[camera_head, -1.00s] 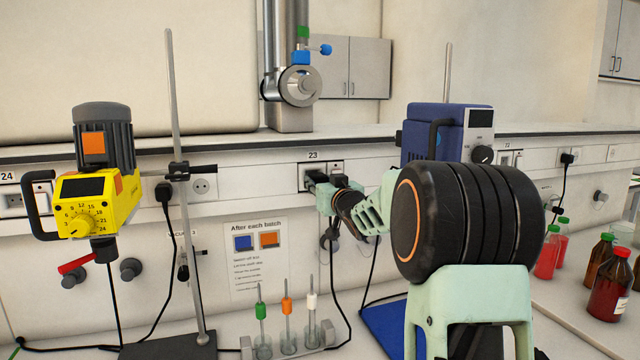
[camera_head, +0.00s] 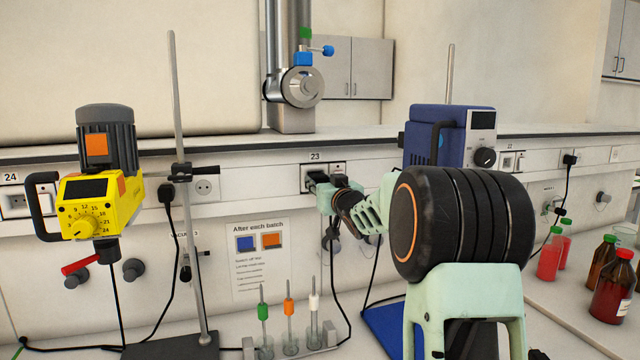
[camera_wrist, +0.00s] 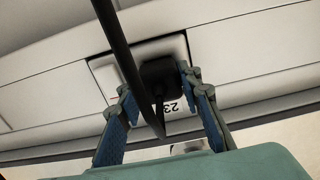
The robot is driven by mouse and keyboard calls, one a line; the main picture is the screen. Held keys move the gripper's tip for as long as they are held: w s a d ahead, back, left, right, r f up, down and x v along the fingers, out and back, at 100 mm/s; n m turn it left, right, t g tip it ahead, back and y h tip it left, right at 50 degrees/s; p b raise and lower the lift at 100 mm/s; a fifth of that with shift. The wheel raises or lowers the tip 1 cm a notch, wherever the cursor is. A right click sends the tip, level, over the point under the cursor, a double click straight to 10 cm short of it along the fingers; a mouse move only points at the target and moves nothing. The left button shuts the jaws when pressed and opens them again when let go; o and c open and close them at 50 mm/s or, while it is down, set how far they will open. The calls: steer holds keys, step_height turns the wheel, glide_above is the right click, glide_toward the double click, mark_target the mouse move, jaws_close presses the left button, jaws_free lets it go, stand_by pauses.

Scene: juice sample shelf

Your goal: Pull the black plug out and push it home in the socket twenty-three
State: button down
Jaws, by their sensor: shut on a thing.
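The black plug (camera_wrist: 158,80) is at the face of socket twenty-three, with its black cable (camera_wrist: 118,45) crossing the wrist view. My gripper is shut on the plug, one finger on each side of it, in the wrist view (camera_wrist: 160,88). The socket plate (camera_wrist: 104,72) and its upside-down 23 label (camera_wrist: 172,107) show around the plug. In the head view my gripper (camera_head: 322,188) is at the socket (camera_head: 308,170) under the 23 label (camera_head: 314,156). How deep the plug sits cannot be told.
A yellow stirrer (camera_head: 88,205) and a stand rod (camera_head: 185,120) are to the left. Another black plug (camera_head: 166,193) sits by the rod. A blue device (camera_head: 432,140) is close behind my arm. A rack with several tubes (camera_head: 322,340) stands below. Bottles (camera_head: 612,290) are at right.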

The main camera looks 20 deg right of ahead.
steer(key=shift+w, duration=0.15)
steer(key=c, duration=1.3)
jaws_free()
